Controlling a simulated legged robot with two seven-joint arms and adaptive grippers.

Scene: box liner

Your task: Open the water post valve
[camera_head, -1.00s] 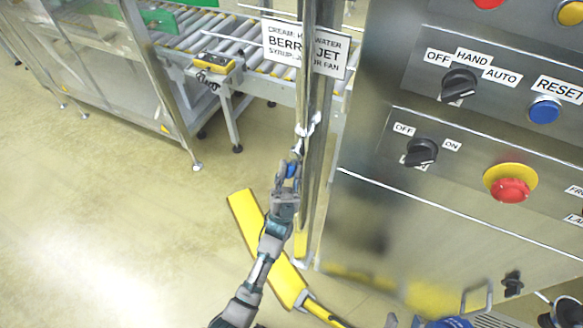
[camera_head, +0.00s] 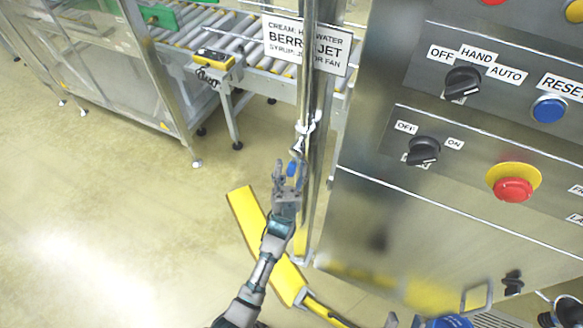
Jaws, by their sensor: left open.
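The water post (camera_head: 312,95) is a shiny vertical pipe beside the steel cabinet. A small blue valve handle (camera_head: 292,168) shows near its lower part, below a white fitting (camera_head: 307,127). My left gripper (camera_head: 289,174) is open, with its fingers pointing up and spread around the blue handle in the picture. I cannot tell whether the fingers touch the handle. The gripper partly hides the valve's lower part. My right gripper does not show.
A steel control cabinet (camera_head: 400,215) with knobs and a red button (camera_head: 513,190) stands close on the right. A sign (camera_head: 306,45) hangs on the post. A yellow floor guard (camera_head: 247,214) lies below. A roller conveyor (camera_head: 260,55) is behind; floor at left is clear.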

